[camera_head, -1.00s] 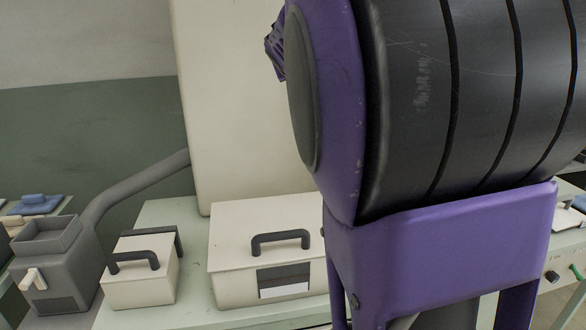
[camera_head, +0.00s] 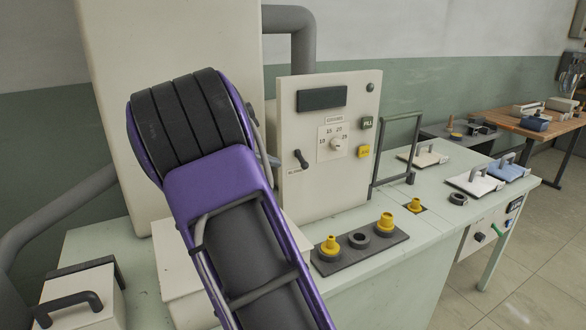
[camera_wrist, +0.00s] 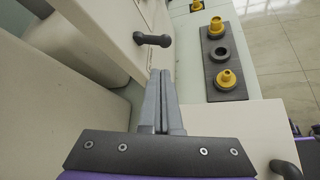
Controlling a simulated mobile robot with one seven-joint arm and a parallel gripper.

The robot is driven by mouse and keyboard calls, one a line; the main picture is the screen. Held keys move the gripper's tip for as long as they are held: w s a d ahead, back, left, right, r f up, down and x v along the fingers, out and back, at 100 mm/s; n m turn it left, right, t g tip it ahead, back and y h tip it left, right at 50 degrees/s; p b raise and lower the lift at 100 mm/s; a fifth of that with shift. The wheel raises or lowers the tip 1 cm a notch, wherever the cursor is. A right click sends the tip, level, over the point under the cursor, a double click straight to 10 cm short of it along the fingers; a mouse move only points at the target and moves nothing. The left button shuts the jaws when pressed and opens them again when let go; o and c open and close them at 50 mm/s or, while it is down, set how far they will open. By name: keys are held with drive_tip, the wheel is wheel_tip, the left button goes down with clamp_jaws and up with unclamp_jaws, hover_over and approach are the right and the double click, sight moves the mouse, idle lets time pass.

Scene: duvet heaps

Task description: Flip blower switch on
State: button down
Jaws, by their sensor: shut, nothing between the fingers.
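The blower switch (camera_head: 301,160) is a small black lever on the front of a cream control panel (camera_head: 350,185). Its knob end tilts to one side, and a small label below it is too small to read surely. In the wrist view the dark lever (camera_wrist: 153,40) sticks out of the panel just beyond my fingertips. My gripper (camera_wrist: 161,73) is shut and empty, its two grey fingers together and pointing towards the lever. In the head view only a bit of grey finger (camera_head: 268,160) shows past my arm, left of the switch. The fingers look close to the lever but apart from it.
A cream box (camera_wrist: 265,125) is below my gripper. A tall cream cabinet (camera_head: 105,45) stands behind.

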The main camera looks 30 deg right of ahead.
sight(302, 161)
drive_tip(key=x, duration=1)
